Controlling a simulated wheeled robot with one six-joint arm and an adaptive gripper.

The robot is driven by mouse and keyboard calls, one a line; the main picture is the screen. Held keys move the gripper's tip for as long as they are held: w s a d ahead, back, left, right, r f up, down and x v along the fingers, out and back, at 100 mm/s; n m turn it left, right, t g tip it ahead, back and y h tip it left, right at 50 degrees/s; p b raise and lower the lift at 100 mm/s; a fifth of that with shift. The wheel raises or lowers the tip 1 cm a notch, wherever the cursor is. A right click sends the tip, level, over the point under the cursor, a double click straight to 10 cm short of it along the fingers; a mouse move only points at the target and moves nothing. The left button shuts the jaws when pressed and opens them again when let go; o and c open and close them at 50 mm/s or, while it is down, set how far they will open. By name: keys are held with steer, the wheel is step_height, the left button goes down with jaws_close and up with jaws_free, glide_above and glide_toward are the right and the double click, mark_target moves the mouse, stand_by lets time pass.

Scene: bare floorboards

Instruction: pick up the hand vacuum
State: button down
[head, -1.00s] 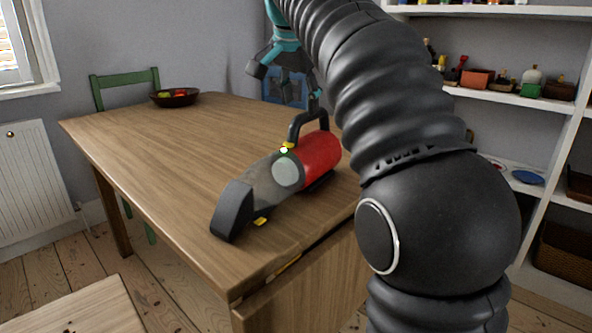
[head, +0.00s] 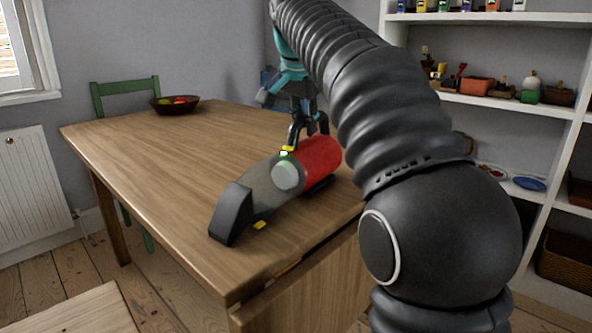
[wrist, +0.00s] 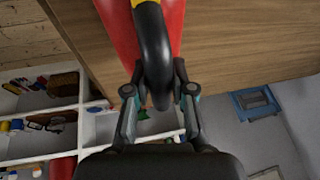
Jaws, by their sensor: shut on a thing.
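The hand vacuum (head: 318,156) lies on the wooden table (head: 180,150) near its right edge. It has a red body, a grey clear front with a dark nozzle pointing to the lower left, and a black loop handle on top. My gripper (head: 308,120) is at the handle from above, partly hidden behind my arm. In the wrist view, my gripper (wrist: 160,98) has a finger on each side of the black handle (wrist: 153,50) and is shut on it. The red body (wrist: 118,25) shows beyond. The vacuum appears to rest on the tabletop.
White shelves (head: 480,104) with several small items stand at the right. The table's left and middle are clear.

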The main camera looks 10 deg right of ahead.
steer(key=shift+r, duration=0.1)
steer(key=shift+r+p, duration=1.05)
steer(key=shift+r, duration=0.95)
steer(key=s+d+r+p, duration=0.3)
steer(key=d+r, duration=0.4)
steer(key=d, duration=0.4)
steer(key=shift+s, duration=0.35)
steer(key=shift+d+f, duration=0.1)
